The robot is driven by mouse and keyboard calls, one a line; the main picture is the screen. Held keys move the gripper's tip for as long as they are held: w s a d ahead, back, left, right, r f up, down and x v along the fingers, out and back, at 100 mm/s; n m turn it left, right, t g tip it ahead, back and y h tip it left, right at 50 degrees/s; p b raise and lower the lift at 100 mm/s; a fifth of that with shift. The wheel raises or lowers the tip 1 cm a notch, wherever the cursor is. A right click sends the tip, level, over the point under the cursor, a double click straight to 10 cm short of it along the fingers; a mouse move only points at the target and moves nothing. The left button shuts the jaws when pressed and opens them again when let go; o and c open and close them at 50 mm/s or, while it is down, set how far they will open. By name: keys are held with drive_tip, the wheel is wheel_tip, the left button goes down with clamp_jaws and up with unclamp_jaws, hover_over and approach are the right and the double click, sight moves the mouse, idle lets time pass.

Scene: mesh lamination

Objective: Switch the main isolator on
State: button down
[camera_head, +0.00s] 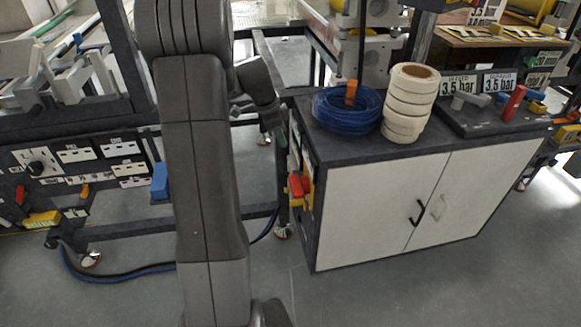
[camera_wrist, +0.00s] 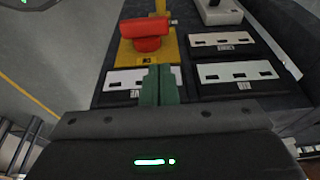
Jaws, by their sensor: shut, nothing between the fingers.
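The isolator has a red rotary handle (camera_wrist: 146,28) on a yellow plate (camera_wrist: 177,47), fixed to a dark panel. In the head view, its red handle (camera_head: 296,186) shows at the left side of the white-doored cabinet. My gripper (camera_wrist: 160,72) is shut and empty, its green fingertips together. In the wrist view the tips lie just below the yellow plate, in front of a white label. They look apart from the handle, though the depth gap is hard to tell. In the head view my gripper (camera_head: 277,137) is small, near the cabinet's upper left corner.
Beside the isolator are labelled plates (camera_wrist: 236,71) and a grey switch (camera_wrist: 219,11). A blue hose coil (camera_head: 347,112) and a stack of cream rolls (camera_head: 408,103) stand on the cabinet top. Dark frame bars stand behind my arm. The floor before the cabinet is clear.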

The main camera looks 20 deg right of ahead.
sight(294, 178)
drive_tip(key=x, duration=0.9)
drive_tip(key=a+b+x, duration=0.1)
drive_tip(key=x, duration=0.4)
drive_tip(key=shift+w+f, duration=0.15)
drive_tip(key=shift+a, duration=0.1)
